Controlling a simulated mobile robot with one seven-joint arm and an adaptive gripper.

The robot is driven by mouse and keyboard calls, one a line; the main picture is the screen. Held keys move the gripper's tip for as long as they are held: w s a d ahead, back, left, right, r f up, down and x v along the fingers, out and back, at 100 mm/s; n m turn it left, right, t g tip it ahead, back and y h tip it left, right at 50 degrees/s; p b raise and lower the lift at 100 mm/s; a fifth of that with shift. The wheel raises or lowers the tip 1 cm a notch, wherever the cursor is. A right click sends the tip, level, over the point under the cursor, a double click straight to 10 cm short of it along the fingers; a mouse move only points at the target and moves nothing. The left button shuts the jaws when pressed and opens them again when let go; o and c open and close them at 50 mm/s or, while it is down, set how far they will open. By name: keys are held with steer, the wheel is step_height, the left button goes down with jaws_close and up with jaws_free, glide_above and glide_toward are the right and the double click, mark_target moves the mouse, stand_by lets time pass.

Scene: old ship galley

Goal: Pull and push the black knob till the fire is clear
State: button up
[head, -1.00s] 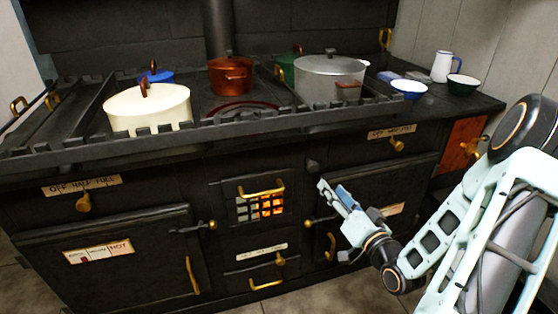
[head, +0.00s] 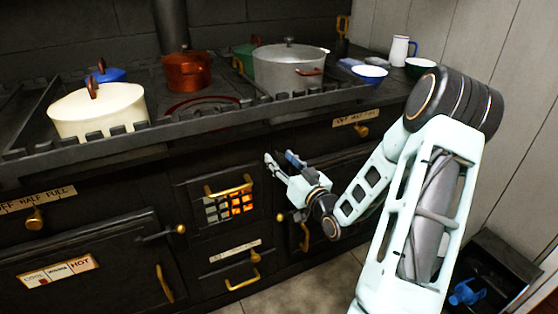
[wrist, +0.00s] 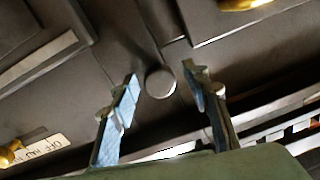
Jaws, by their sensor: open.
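The black knob (wrist: 161,83) shows in the wrist view as a round dark end on a short rod, sticking out of the stove front. My gripper (head: 279,157) is open in front of the stove, just right of the fire door. In the wrist view its two fingers stand on either side of the knob, with a gap to each; I cannot tell how deep the knob sits between them. In the head view the gripper hides most of the knob. The fire (head: 241,204) glows orange behind the grated fire door (head: 208,223), its left panes pale and hazy.
The stove top carries a cream pot (head: 97,112), a red pot (head: 186,72) and a grey pot (head: 288,72). Brass handles jut from the front, including the fire door handle (head: 229,190). A dark open box (head: 500,262) stands on the floor at right.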

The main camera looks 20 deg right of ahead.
steer(key=shift+w, duration=0.7)
jaws_close()
